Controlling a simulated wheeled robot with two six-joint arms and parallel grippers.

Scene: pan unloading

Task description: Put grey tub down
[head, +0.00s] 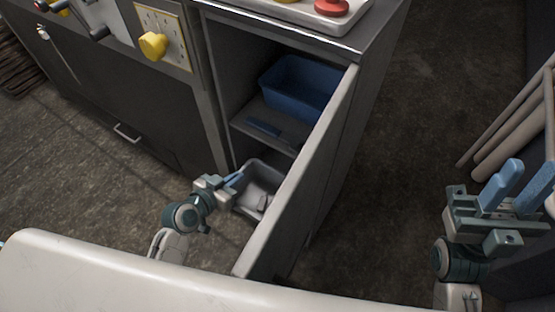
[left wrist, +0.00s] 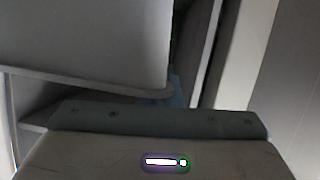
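The grey tub (head: 247,209) is low in the open cabinet, below the shelf, in the head view. The door hides its right side, and I cannot tell whether its base touches the surface below. My left gripper (head: 236,179) is at the tub's left rim, its blue fingers close together on the rim. In the left wrist view a large grey wall (left wrist: 90,45) fills the upper left and hides most of the fingers. My right gripper (head: 517,184) is at the far right, away from the cabinet, its two blue fingers apart and empty.
The open cabinet door (head: 300,180) stands close to the right of the tub. A blue bin (head: 300,88) and a flat blue item (head: 264,128) are on the shelf above. Pale poles (head: 510,130) lean at the right. Bare floor lies left of my left gripper.

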